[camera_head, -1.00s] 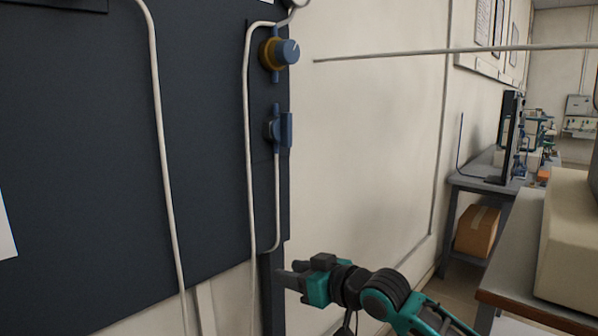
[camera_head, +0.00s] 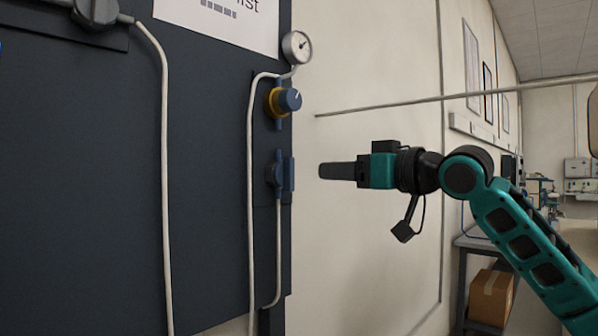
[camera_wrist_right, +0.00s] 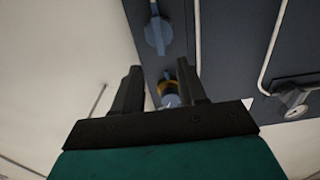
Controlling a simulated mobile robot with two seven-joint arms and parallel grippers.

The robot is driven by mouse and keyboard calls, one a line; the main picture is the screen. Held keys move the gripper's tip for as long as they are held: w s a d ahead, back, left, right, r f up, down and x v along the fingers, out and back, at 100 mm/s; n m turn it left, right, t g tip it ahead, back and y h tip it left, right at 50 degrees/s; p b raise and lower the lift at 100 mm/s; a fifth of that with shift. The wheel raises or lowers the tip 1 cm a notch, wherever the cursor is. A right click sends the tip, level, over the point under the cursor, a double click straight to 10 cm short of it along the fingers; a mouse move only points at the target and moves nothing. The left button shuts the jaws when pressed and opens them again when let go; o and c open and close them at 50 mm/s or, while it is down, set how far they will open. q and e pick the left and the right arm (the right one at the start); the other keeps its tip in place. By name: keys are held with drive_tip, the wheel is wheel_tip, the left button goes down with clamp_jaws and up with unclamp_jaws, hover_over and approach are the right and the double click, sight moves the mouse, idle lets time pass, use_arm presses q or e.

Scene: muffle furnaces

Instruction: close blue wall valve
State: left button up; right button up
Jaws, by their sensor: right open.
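The blue wall valve (camera_head: 281,174) sits on the right edge of the dark panel, with its flat blue handle standing vertical, in line with the pipe. It also shows at the top of the right wrist view (camera_wrist_right: 158,34), beyond the fingertips. My right gripper (camera_head: 322,171) is level with the valve, a short gap to its right, and points left at it. In the right wrist view the two dark fingers (camera_wrist_right: 166,80) are apart with nothing between them touching. My left gripper is not in view.
A blue and yellow regulator knob (camera_head: 287,101) is above the valve, with a round gauge (camera_head: 297,47) over it. White pipes (camera_head: 250,200) run down the dark panel (camera_head: 205,200). A thin rod (camera_head: 400,103) crosses the wall. A cardboard box (camera_head: 491,296) sits on a shelf at right.

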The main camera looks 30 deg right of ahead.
sight(293, 171)
drive_tip(key=x, duration=1)
clamp_jaws()
